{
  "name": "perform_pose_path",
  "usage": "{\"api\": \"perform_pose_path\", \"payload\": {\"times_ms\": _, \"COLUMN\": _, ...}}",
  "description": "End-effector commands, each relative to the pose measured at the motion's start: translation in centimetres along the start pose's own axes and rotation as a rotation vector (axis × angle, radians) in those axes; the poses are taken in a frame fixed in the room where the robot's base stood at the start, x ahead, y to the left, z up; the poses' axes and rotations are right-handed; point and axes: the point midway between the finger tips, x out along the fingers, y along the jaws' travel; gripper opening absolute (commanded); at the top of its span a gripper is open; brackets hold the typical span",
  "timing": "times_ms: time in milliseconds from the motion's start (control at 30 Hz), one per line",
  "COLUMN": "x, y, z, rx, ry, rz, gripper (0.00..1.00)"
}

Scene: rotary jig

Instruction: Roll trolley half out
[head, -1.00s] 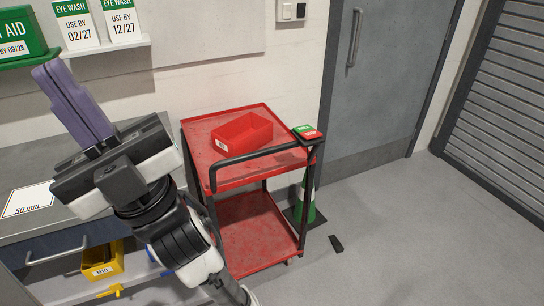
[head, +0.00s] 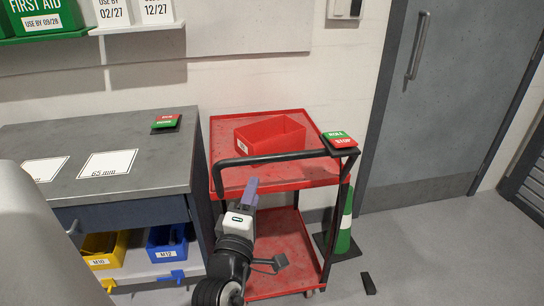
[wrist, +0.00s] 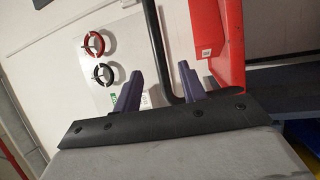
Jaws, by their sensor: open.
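The red two-shelf trolley (head: 300,250) stands between the grey bench and the door. Its black bar handle (head: 280,158) runs across the front of the top shelf. A box with a green ROLL pad and a red STOP pad (head: 340,140) sits at the handle's right end. My gripper (head: 249,190), with purple fingers, is just below the handle's left part in the head view. In the wrist view my open gripper (wrist: 160,88) has a dark bar (wrist: 160,50) showing between its fingers; I cannot tell whether it touches them.
A red bin (head: 270,134) lies on the top shelf. The grey bench (head: 60,140) stands close on the left, with yellow and blue bins below. A green and white cone (head: 344,225) stands behind the trolley's right side. A dark wedge-like piece (head: 368,283) lies on clear floor at right.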

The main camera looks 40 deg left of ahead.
Motion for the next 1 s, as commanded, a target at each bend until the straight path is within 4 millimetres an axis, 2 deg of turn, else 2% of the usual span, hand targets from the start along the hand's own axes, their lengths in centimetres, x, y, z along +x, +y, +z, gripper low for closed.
{"api": "perform_pose_path", "payload": {"times_ms": 167, "x": 3.0, "y": 0.5, "z": 0.0, "rx": 0.002, "ry": -0.001, "rz": 0.004, "gripper": 0.41}}
{"api": "perform_pose_path", "payload": {"times_ms": 400, "x": 8.3, "y": 0.6, "z": 0.0, "rx": 0.003, "ry": 0.000, "rz": 0.004, "gripper": 0.41}}
{"api": "perform_pose_path", "payload": {"times_ms": 600, "x": 11.6, "y": 0.5, "z": -0.1, "rx": 0.005, "ry": 0.002, "rz": 0.004, "gripper": 0.41}}
{"api": "perform_pose_path", "payload": {"times_ms": 800, "x": 13.1, "y": 0.4, "z": 0.0, "rx": 0.005, "ry": 0.002, "rz": 0.005, "gripper": 0.41}}
{"api": "perform_pose_path", "payload": {"times_ms": 1000, "x": 13.2, "y": 0.3, "z": -0.1, "rx": 0.006, "ry": 0.003, "rz": 0.005, "gripper": 0.41}}
